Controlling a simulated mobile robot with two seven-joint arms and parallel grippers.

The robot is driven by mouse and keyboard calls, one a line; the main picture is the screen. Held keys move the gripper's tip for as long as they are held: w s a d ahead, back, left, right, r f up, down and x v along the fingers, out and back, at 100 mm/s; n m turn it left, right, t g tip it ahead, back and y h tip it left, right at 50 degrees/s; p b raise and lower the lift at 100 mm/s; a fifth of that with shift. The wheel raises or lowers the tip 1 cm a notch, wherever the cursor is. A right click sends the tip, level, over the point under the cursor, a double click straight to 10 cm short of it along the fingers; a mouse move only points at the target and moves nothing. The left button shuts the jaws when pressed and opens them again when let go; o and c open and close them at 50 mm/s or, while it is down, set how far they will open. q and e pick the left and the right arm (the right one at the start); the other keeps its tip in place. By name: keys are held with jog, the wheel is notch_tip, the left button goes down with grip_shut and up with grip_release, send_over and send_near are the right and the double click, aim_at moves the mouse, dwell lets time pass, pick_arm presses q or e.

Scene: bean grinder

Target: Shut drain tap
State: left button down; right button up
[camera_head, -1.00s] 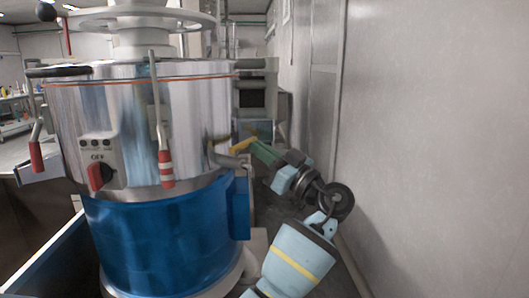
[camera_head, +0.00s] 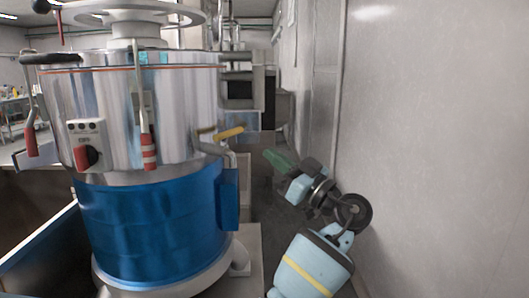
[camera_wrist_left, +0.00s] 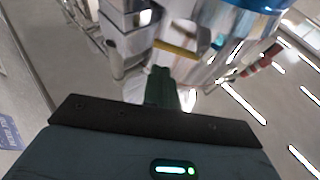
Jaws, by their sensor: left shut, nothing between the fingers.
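The drain tap's yellow handle (camera_head: 229,133) sticks out from the right side of the shiny steel drum, just above the grey curved spout (camera_head: 215,149). The handle points right and slightly up. My left gripper (camera_head: 269,155), with green fingers, is to the right of the handle and apart from it, shut and empty. In the left wrist view the yellow handle (camera_wrist_left: 175,48) lies beyond the tips of my left gripper (camera_wrist_left: 160,72), with a gap between. Whether the tap's valve is open inside cannot be seen. My right gripper is not in view.
The steel drum (camera_head: 185,110) stands on a blue base (camera_head: 150,225) at the left, with red-tipped levers (camera_head: 148,150) and a red switch (camera_head: 87,157). A grey wall (camera_head: 430,140) closes the right side. A narrow gap lies between drum and wall.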

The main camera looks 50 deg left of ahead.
pick_arm(q)
jog(key=v, duration=0.5)
jog(key=shift+w+d+f+b, duration=0.15)
jog(key=shift+w+d+b, duration=0.05)
jog(key=shift+w+b, duration=0.2)
